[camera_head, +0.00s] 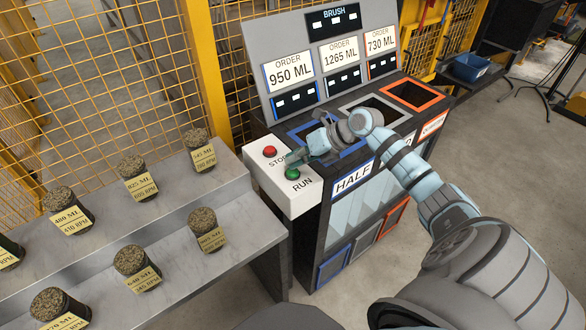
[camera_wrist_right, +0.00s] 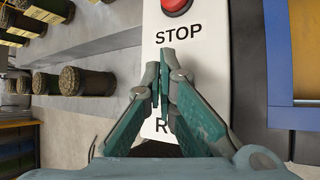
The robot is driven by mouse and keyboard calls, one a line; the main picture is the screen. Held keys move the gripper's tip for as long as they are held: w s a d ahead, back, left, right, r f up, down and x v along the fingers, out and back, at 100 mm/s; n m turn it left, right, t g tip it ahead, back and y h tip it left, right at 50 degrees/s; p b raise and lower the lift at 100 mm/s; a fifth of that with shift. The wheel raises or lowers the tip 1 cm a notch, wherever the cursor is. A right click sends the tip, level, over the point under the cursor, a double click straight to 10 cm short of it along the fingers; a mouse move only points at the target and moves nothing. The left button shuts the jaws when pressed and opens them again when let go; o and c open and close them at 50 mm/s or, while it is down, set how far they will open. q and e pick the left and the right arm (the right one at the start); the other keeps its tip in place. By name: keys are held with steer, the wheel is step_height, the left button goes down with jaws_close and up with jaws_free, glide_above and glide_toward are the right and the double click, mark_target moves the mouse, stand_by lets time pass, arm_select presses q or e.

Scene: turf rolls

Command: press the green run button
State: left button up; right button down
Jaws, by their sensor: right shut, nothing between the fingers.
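A white control box (camera_head: 315,194) carries a red STOP button (camera_head: 270,151) and a green RUN button (camera_head: 292,174). My right gripper (camera_head: 291,159) is shut and empty, with its fingertips over the box close to the green button, on the side toward the red one. I cannot tell whether it touches the box. In the right wrist view the shut fingers (camera_wrist_right: 164,62) lie over the white panel, just below the word STOP. The red button (camera_wrist_right: 176,5) shows at the top edge there. The green button and most of the word RUN are hidden behind the fingers. My left gripper is not in view.
A dark station with an order board (camera_head: 318,55) and coloured openings stands right of the box. A grey stepped shelf (camera_head: 165,226) with several labelled turf rolls is on the left. A yellow mesh fence (camera_head: 100,60) stands behind.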

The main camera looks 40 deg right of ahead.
steer(key=shift+f+b, duration=0.3)
steer(key=shift+f, duration=0.15)
stand_by(0.5)
steer(key=shift+r, duration=0.1)
steer(key=shift+r+p, duration=0.75)
steer(key=shift+r, duration=0.05)
step_height(320, 180, up, 5)
steer(key=p, duration=0.4)
steer(key=shift+r, duration=0.1)
stand_by(0.6)
